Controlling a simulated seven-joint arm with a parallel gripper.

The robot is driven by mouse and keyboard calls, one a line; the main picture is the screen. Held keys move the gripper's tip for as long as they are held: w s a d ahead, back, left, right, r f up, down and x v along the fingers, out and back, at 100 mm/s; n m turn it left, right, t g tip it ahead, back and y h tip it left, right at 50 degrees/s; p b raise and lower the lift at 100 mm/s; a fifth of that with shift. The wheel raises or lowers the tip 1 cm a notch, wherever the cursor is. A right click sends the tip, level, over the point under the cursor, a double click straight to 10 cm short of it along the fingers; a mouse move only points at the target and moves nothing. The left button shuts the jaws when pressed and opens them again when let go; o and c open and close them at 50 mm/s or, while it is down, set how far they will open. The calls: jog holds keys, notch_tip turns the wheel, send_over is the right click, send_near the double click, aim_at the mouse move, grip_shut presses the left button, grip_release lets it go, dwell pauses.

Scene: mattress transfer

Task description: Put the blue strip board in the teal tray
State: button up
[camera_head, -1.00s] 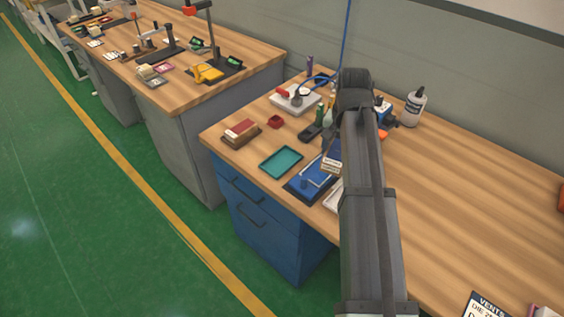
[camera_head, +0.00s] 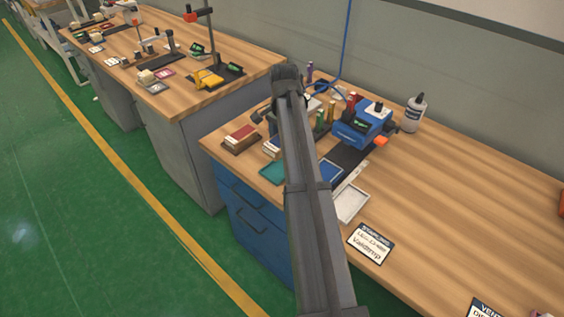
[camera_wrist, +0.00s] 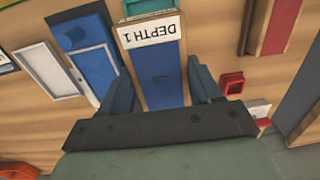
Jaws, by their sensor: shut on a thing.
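In the wrist view, my gripper (camera_wrist: 160,78) is shut on the blue strip board (camera_wrist: 158,68), one finger at each long side. The board carries a white label reading "DEPTH 1". In the head view, part of the board (camera_head: 271,148) shows just left of my arm, by the far end of the teal tray. The teal tray (camera_head: 273,174) lies on the bench near its front edge, partly covered by my arm. The gap between board and tray cannot be judged.
A brown holder with a red block (camera_head: 241,139) stands left of the tray. A small red box (camera_wrist: 232,83) is nearby in the wrist view. A blue device (camera_head: 360,127), a white tray (camera_head: 351,204) and a bottle (camera_head: 414,113) stand to the right. The right bench top is mostly clear.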

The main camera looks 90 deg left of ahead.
jog(key=shift+f, duration=4.35)
jog(key=shift+f, duration=0.1)
jog(key=o, duration=1.3)
jog(key=r, duration=1.2)
jog(key=shift+w+d+r, duration=0.1)
jog(key=shift+w+d, duration=0.05)
jog(key=shift+d, duration=0.05)
